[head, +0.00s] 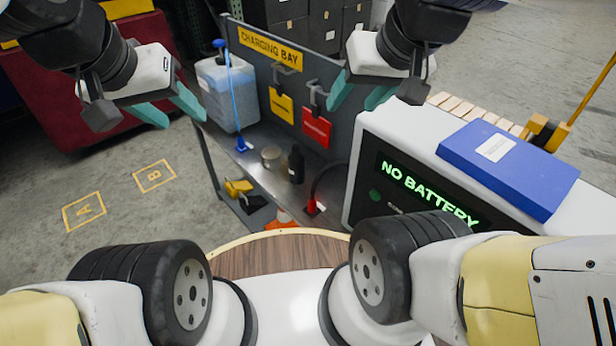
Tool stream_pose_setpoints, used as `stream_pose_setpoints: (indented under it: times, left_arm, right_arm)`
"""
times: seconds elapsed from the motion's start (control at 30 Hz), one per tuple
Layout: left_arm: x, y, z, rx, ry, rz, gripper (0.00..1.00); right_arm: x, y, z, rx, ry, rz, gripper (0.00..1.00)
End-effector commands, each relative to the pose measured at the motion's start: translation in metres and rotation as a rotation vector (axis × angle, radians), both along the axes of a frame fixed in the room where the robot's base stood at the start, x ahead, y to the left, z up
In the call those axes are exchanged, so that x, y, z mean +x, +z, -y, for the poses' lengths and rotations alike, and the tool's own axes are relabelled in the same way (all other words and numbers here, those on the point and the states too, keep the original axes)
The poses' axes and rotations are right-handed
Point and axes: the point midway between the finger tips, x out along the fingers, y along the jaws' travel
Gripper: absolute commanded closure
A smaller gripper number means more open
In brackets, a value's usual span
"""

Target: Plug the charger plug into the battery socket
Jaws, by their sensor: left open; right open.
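A red plug (313,206) on a black cable sits low on the grey bench, just left of the white charger (365,150). The charger's dark screen reads "NO BATTERY" in green. I cannot make out a battery socket. My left gripper (172,108) is open and empty, left of the bench and above the floor. My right gripper (358,95) is open and empty, above the back of the bench and left of the charger's top. Both are well apart from the plug.
The bench holds a translucent jug (212,95), a blue brush (232,105), a tin (271,157) and a black bottle (296,163). Red and yellow tags hang on the "CHARGING BAY" panel (330,85). A blue binder (505,165) lies on the charger. An orange cone (282,219) stands near my base.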

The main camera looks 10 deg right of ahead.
Motion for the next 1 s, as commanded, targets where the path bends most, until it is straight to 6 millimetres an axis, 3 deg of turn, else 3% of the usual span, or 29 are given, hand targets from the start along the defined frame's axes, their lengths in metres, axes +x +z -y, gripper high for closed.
stream_pose_setpoints:
  times: [0.17,0.47,0.77,1.0]
  left_arm:
    - [0.021,-0.004,0.01,0.005,-0.052,-0.033,0.51]
    - [0.101,-0.042,0.06,0.051,-0.255,-0.144,0.51]
    - [0.169,-0.126,0.129,0.14,-0.46,-0.246,0.51]
    - [0.197,-0.224,0.186,0.241,-0.63,-0.321,0.51]
  right_arm:
    - [0.0,0.0,0.0,0.0,0.0,0.0,0.39]
    - [0.0,0.0,0.0,0.0,0.0,0.0,0.39]
    - [0.0,0.0,0.0,0.0,0.0,0.0,0.39]
    - [0.0,0.0,0.0,0.0,0.0,0.0,0.39]
